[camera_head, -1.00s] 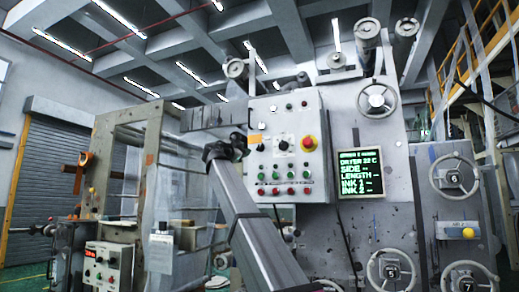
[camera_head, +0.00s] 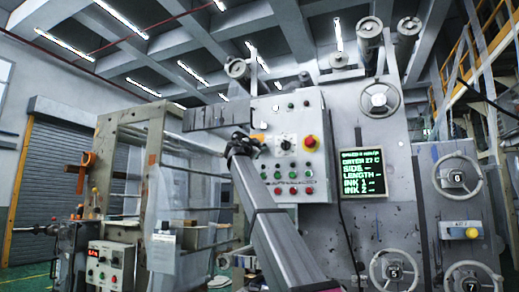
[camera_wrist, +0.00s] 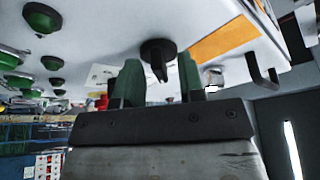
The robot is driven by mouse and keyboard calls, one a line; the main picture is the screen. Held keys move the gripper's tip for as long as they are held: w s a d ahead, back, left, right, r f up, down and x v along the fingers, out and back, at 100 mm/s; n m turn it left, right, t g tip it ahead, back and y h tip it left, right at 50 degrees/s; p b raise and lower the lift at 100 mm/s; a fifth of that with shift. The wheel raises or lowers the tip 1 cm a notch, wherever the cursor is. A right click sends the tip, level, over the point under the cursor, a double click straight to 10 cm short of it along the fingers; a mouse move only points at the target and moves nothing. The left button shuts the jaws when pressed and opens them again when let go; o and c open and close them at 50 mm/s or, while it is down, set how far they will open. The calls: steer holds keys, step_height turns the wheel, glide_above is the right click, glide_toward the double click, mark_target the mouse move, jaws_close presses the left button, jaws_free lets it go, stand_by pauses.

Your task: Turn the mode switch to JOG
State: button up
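The mode switch (camera_head: 285,144) is a black knob on a white plate, in the upper middle of the grey control panel (camera_head: 318,185). My gripper (camera_head: 244,146) is in front of the panel's left part in the head view. In the wrist view its two green fingertips (camera_wrist: 158,84) are apart, one on each side of the knob, with visible gaps. I cannot tell how deep the knob sits between them. The switch's legend is too small to read.
A red emergency button (camera_head: 310,142) sits right of the switch, and an orange label (camera_wrist: 225,40) on its other side. Several green buttons (camera_wrist: 43,17) are below on the panel. A black hook-shaped handle (camera_wrist: 262,72) is at its edge. A display (camera_head: 361,172) hangs to the right.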

jaws_close()
steer(key=shift+n, duration=0.4)
steer(key=shift+d+n+t+y, duration=0.1)
steer(key=shift+n+t+y, duration=0.6)
steer(key=shift+n, duration=1.15)
steer(key=shift+d+n+t+y, duration=0.1)
steer(key=shift+n+t+y, duration=0.55)
steer(key=shift+n, duration=1.25)
steer(key=shift+d+n+t+y, duration=0.1)
steer(key=shift+n+t+y, duration=0.6)
steer(key=shift+n, duration=1.15)
steer(key=shift+a+r+n+y, duration=0.1)
steer(key=shift+n+y, duration=0.15)
steer(key=shift+n, duration=0.05)
